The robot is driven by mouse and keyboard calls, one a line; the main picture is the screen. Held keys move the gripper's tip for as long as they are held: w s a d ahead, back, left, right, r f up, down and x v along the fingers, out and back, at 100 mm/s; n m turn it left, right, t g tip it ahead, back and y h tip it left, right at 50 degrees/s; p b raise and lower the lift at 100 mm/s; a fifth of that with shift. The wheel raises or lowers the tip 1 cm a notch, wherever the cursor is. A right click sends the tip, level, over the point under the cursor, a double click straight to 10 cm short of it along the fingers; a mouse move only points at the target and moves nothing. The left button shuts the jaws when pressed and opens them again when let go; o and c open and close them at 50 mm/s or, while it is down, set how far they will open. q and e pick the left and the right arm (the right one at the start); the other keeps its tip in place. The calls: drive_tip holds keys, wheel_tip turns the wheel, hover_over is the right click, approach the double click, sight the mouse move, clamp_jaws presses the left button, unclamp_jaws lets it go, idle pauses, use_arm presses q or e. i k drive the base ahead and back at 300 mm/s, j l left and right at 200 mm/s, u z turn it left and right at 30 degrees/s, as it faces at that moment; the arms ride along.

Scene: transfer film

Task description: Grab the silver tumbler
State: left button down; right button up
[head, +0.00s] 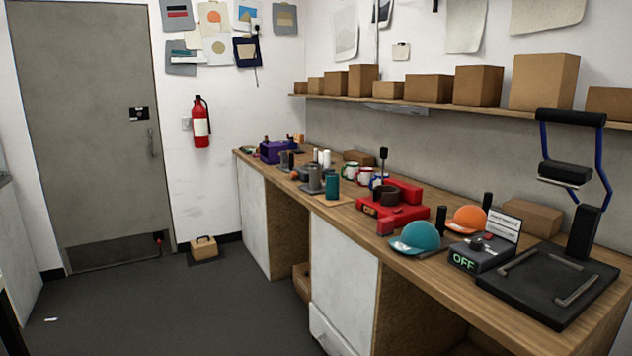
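A grey, silver-looking tumbler (314,180) stands upright on the wooden workbench (450,263), around the middle of the picture. A teal tumbler (332,187) stands close to its right, on or beside a light brown board. Another dark grey cylinder (284,161) stands farther back to the left; it is too small to tell exactly what it is. Neither of my grippers is in view.
White mugs (350,171) with coloured rims and a red mug press (390,210) stand right of the tumblers. Teal (416,236) and orange (467,217) caps and a black heat press (560,280) are nearer. Grey floor (180,310) before the bench is mostly clear.

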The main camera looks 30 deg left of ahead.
sight(315, 171)
drive_tip(key=j, duration=0.65)
drive_tip(key=i+j, duration=0.2)
drive_tip(key=j, duration=0.2)
drive_tip(key=i+j, duration=0.15)
drive_tip(key=j, duration=0.25)
drive_tip(key=i+j, duration=0.2)
drive_tip(key=j, duration=0.2)
drive_tip(key=i+j, duration=0.15)
drive_tip(key=j, duration=0.25)
drive_tip(key=i+j, duration=0.2)
drive_tip(key=j, duration=0.15)
drive_tip(key=j+u, duration=0.05)
